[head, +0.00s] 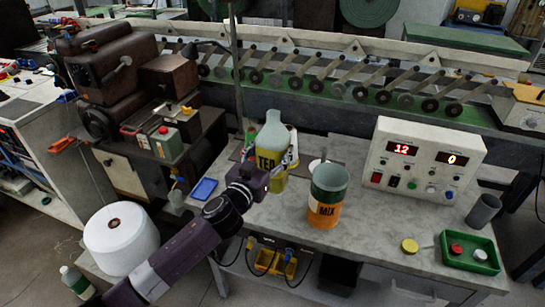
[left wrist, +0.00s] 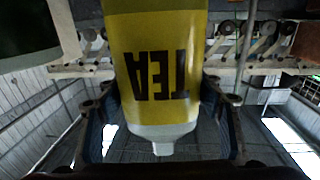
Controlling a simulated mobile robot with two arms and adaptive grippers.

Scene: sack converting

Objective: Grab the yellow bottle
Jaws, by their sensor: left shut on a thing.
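The yellow bottle (head: 272,137) has a pale grey-green top and a yellow label reading "TEA". It is upright over the grey worktable in the head view. In the left wrist view the bottle (left wrist: 162,60) shows close up, upside down in the picture, between the two fingers. My left gripper (head: 262,172) is shut on the bottle, and it also shows in the left wrist view (left wrist: 162,120). The gripper and wrist hide part of the bottle's lower side. I cannot tell whether its base touches the table. My right gripper is not in view.
A green and orange "MIX" tub (head: 327,197) stands to the right of the bottle. Another whitish container (head: 293,147) is close behind it. A control box (head: 421,160), a grey cup (head: 484,210) and a green tray (head: 447,257) are further right. A blue pad (head: 204,188) lies left.

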